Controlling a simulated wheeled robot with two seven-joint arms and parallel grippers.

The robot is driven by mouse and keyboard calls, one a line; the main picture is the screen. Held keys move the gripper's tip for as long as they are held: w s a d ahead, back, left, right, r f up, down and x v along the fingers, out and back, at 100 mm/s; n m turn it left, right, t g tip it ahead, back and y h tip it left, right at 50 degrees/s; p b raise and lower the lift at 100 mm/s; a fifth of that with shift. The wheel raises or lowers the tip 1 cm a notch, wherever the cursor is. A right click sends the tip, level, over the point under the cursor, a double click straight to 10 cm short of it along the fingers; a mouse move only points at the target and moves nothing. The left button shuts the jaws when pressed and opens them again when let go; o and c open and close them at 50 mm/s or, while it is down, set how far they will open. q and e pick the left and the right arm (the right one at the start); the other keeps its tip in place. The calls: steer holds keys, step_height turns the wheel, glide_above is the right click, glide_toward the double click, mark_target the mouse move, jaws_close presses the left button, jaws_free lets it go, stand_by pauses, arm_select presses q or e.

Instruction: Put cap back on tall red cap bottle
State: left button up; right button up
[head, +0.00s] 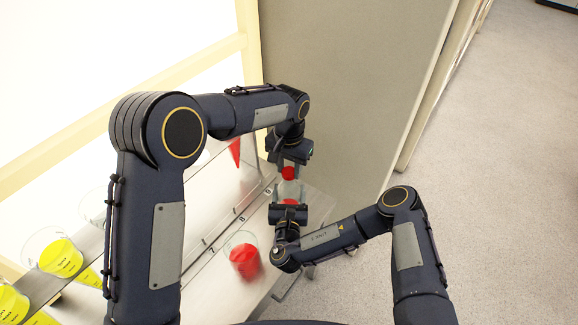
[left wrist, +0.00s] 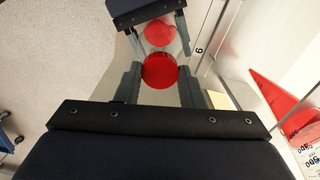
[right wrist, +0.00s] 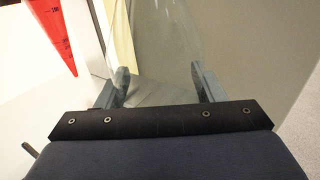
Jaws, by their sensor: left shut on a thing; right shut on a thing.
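My left gripper (head: 289,168) is shut on the red cap (head: 288,174), which also shows as a round red disc between the fingers in the left wrist view (left wrist: 160,71). My right gripper (head: 290,196) is shut on a clear bottle (head: 291,187) with red content low in it. The bottle's clear wall stands between the fingers in the right wrist view (right wrist: 162,45). The cap is at or just above the bottle's top end, roughly in line with it. I cannot tell whether they touch. The right gripper (left wrist: 142,12) shows beyond the cap in the left wrist view.
A clear vessel with red content (head: 243,261) stands on the metal shelf near label 7. Yellow-filled vessels (head: 61,258) stand at the left. A red conical vessel (head: 235,150) is behind my left arm. A grey panel (head: 350,80) rises behind the grippers; open floor lies right.

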arm_select(q)
steer(key=shift+f, duration=0.55)
